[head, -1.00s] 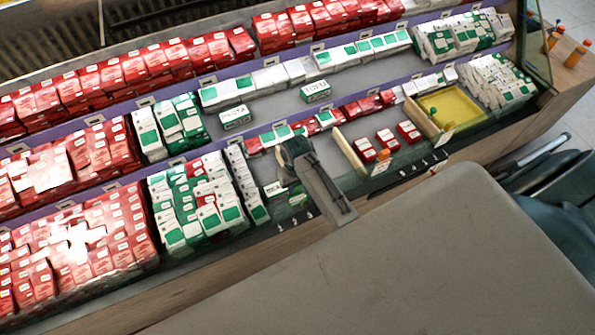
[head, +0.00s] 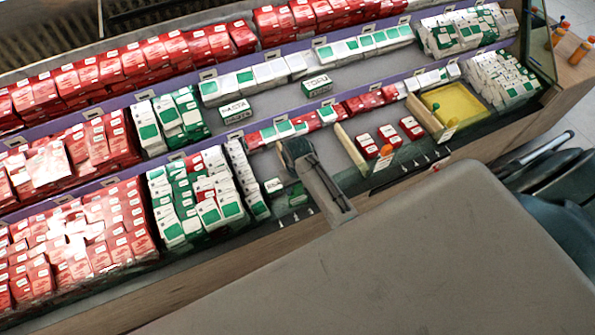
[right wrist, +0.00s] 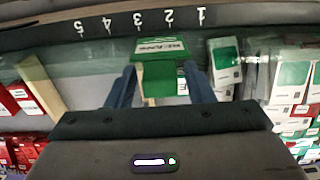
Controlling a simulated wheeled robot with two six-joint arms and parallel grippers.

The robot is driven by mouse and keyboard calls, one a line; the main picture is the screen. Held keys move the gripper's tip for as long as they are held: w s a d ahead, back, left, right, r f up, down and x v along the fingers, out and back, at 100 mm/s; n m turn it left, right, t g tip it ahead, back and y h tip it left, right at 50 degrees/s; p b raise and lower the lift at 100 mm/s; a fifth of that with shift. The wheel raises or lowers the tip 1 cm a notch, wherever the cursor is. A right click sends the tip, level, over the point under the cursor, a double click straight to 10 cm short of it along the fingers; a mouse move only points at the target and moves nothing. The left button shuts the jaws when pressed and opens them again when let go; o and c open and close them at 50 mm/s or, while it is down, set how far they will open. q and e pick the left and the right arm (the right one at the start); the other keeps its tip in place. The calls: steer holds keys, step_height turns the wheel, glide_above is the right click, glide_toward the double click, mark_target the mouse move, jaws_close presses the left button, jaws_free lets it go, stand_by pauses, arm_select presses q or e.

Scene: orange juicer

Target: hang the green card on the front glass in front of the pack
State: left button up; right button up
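The green card (right wrist: 160,70) has a white label on its top fold and shows in the right wrist view, close to the front glass (right wrist: 75,60). My right gripper (right wrist: 160,68) has a finger at each side edge of it and appears shut on it. Whether the card rests on the glass edge I cannot tell. In the head view my right gripper (head: 296,160) is over the front compartment, its fingertips mostly hidden by my wrist. A small green and white pack (head: 273,185) lies left of it. My left gripper is not in view.
Green and white packs (head: 208,212) are stacked left of the gripper. A wooden divider (head: 350,148) and red packs (head: 388,134) stand to the right. Numbers (right wrist: 140,22) mark the front rail. A yellow tray (head: 432,97) is farther right.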

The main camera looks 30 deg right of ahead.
steer(key=shift+o, duration=0.5)
steer(key=shift+r, duration=0.3)
step_height(320, 180, up, 10)
steer(key=b, duration=0.2)
steer(key=shift+r, duration=0.1)
